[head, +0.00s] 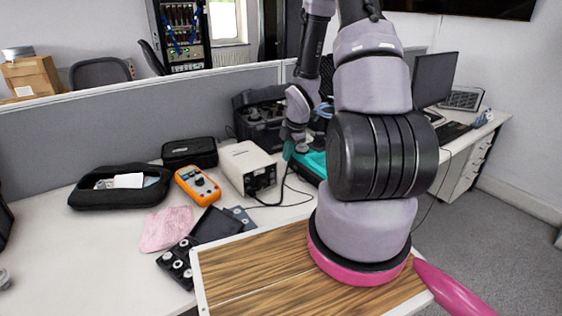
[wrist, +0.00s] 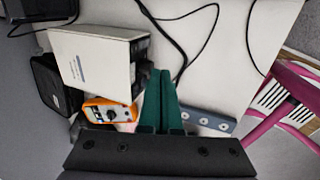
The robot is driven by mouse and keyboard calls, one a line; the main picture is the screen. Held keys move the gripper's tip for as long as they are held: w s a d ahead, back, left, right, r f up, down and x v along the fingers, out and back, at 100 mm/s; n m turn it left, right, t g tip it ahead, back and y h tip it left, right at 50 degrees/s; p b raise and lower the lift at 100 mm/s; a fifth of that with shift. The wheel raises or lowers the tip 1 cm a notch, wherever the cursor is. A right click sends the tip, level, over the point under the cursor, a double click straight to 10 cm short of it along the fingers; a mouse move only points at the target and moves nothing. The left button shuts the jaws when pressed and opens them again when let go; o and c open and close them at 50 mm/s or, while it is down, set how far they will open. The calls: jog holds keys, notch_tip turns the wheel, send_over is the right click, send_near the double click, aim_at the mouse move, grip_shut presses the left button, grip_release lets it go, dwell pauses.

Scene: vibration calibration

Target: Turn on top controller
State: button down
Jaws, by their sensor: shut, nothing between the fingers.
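A white box-shaped unit (head: 248,166) with a dark front panel stands on the desk; it is the likely controller. Its top and dark front edge show in the wrist view (wrist: 92,62). My gripper (head: 289,149) shows as a teal tip to the right of the unit in the head view. In the wrist view my gripper (wrist: 160,78) has its two green fingers together, with nothing between them. The fingertips are close to the unit's dark front; I cannot tell whether they touch. The front's switches are too small to make out.
An orange multimeter (head: 198,185) lies left of the unit, with a black case (head: 189,152) behind it. A pink cloth (head: 167,229) and dark trays (head: 214,226) lie in front. Black cables (wrist: 207,35) run near the fingers.

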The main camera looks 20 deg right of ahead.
aim_at(272, 168)
jog(key=w+a+f, duration=0.1)
jog(key=w+f, duration=0.5)
jog(key=f, duration=0.3)
jog(key=shift+w+a+f, duration=0.15)
jog(key=shift+w, duration=0.25)
jog(key=shift+w+a+f, duration=0.1)
jog(key=shift+w, duration=0.1)
jog(key=shift+r, duration=0.85)
